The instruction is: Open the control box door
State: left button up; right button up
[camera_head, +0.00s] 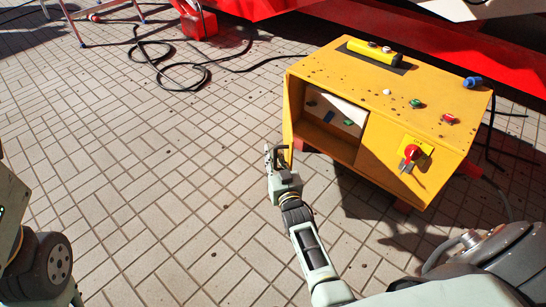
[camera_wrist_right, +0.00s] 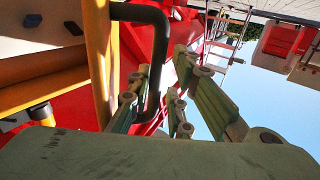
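The yellow control box (camera_head: 420,98) stands on the tiled floor at the right of the head view. The left half of its front is open, showing a shaded interior with a pale panel. The door (camera_head: 288,115) shows as a narrow yellow strip, nearly edge-on, at the box's left front edge. Its black handle (camera_wrist_right: 157,50) curves down beside the yellow edge in the right wrist view. My right gripper (camera_head: 277,157) is at the handle, its fingers (camera_wrist_right: 178,95) spread apart. Whether they touch the handle is unclear. My left gripper is out of view.
A red rotary switch (camera_head: 411,153) is on the closed front panel. Black cables (camera_head: 185,76) lie on the floor behind. Tiles left of the box are clear. Red machinery (camera_head: 440,40) stands behind it.

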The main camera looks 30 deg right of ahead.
jog(key=s+a, duration=0.1)
jog(key=s, duration=0.6)
jog(key=shift+a, duration=0.3)
